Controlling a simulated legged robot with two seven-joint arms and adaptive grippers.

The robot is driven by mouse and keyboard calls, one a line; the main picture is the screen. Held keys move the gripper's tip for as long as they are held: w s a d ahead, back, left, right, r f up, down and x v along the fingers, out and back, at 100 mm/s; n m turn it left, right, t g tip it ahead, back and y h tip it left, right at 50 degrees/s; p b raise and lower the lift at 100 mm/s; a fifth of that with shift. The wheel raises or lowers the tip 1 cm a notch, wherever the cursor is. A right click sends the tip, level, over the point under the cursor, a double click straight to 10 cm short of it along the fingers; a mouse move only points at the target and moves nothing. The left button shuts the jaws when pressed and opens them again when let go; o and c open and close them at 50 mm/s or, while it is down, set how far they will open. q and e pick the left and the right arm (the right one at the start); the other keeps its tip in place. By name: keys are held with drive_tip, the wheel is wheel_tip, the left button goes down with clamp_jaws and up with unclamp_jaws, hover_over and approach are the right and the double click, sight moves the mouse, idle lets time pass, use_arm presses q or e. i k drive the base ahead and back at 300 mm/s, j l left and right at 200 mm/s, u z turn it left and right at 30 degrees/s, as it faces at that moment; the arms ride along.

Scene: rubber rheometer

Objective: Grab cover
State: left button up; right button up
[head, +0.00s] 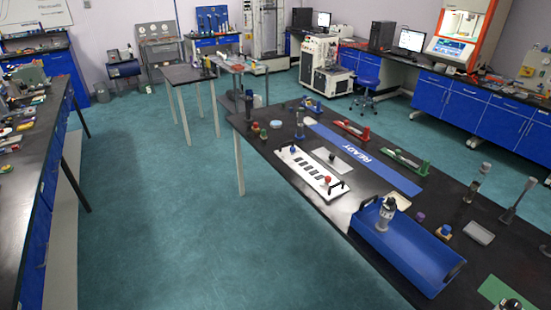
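Neither of my grippers shows in the head view. No thing here is plainly the cover, and I cannot tell which one it is. A long black table (285,205) runs from the middle to the lower right. A large blue trough-like piece (420,262) lies on its near edge, with a grey and white cylinder (386,214) upright at its far left end. A white plate with black slots and small knobs (303,172) lies to its left. A smaller pale plate (340,160) lies beyond the white plate.
A blue READY strip (365,158) crosses the table, between red (350,128) and green (403,158) fixtures and the plates. A grey tray (478,233) is at the right. Another bench (30,165) stands left. The teal floor (150,200) between is clear.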

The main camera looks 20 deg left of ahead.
sight(341, 168)
drive_tip(key=u, duration=0.25)
drive_tip(key=z, duration=0.45)
drive_tip(key=i+j+z, duration=0.3)
drive_tip(key=j+z, duration=0.3)
drive_tip(key=i+j+z, duration=0.15)
drive_tip(key=z, duration=0.15)
drive_tip(key=j+z, duration=0.3)
drive_tip(key=j, duration=0.15)
drive_tip(key=i, duration=0.05)
